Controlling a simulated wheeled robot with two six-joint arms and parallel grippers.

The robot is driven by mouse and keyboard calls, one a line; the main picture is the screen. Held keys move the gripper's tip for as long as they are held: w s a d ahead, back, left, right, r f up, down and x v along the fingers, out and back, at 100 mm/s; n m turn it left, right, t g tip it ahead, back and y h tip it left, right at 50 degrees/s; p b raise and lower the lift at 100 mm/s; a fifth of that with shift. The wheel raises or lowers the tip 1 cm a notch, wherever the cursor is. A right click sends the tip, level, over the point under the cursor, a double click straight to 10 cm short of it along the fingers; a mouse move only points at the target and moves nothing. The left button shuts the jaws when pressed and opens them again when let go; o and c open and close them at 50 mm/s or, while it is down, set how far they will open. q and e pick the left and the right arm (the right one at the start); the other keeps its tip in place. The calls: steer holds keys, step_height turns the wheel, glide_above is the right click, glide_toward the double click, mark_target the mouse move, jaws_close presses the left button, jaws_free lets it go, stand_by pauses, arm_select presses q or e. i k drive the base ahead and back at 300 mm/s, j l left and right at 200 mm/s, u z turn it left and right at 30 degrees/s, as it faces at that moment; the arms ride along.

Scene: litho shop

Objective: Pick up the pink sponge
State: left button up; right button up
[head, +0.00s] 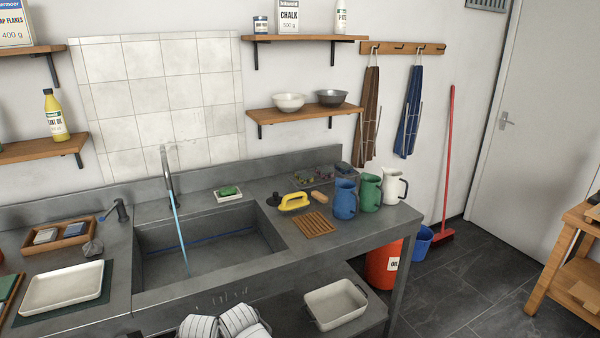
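I cannot make out a clearly pink sponge in the head view. A small peach-tan item (320,198) lies on the counter right of a yellow-handled tool (293,201); it is too small to tell what it is. A green block (228,190) lies on a white dish (221,198) behind the sink (160,262). A wooden tray (76,242) at the left holds a pale grey block (46,236) and a blue-grey block (75,229).
A slatted wooden mat (311,225) and blue (344,199), green (370,193) and white (393,188) jugs stand at the counter's right. A thin blue stream (179,232) runs from the tap (167,172). A white tray (62,287) lies front left. A cream basin (335,304) sits below.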

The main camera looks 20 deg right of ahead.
mark_target(324, 171)
steer(key=l+u, duration=0.25)
steer(key=u, duration=0.15)
steer(key=i+l+u, duration=0.1)
steer(key=l+u, duration=0.5)
steer(key=l, duration=0.6)
steer(key=k+l+u, duration=0.25)
steer(key=l, duration=1.4)
steer(key=k+l, duration=0.15)
steer(key=l, duration=0.7)
steer(key=i+u, duration=0.05)
